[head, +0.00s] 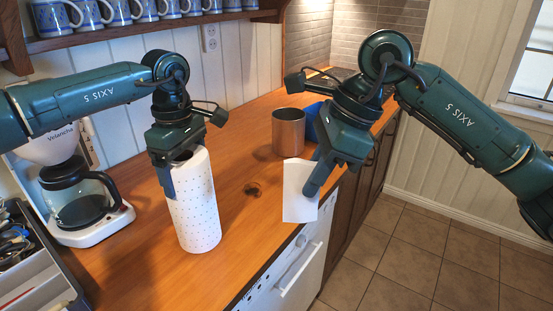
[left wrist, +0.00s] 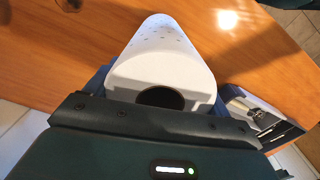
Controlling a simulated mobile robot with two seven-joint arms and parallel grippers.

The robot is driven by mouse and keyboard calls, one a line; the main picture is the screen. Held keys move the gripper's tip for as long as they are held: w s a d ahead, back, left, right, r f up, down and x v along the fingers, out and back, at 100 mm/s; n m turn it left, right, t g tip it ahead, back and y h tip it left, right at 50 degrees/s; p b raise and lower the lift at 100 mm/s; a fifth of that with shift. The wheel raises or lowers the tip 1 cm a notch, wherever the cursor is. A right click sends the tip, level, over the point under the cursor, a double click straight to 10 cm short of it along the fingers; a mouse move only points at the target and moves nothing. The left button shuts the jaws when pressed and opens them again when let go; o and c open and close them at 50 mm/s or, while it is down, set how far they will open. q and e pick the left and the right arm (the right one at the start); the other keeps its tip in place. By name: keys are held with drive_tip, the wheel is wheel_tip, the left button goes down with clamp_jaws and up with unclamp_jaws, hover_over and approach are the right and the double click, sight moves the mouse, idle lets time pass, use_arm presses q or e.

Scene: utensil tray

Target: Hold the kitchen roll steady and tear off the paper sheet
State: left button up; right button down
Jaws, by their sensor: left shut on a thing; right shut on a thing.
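The kitchen roll (head: 196,212) stands upright on the wooden counter, white with small dots. My left gripper (head: 180,172) is shut on its upper part from above. In the left wrist view the roll (left wrist: 163,68) sits between the two blue fingers, its dark core hole facing the camera. The white paper sheet (head: 298,200) hangs from my right gripper (head: 314,178), which is shut on it near the counter's front edge. A clear gap of counter shows between the sheet and the roll. The right gripper's far finger is hidden.
A coffee maker (head: 75,195) stands left of the roll, and a grey utensil tray (head: 32,265) is at the lower left. A metal canister (head: 288,132) and a blue object (head: 311,121) stand behind the sheet. Mugs (head: 90,14) line the shelf above.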

drive_tip(key=shift+s+d, duration=1.1)
drive_tip(key=shift+d, duration=0.15)
use_arm(q)
drive_tip(key=o, duration=1)
drive_tip(key=shift+r, duration=0.1)
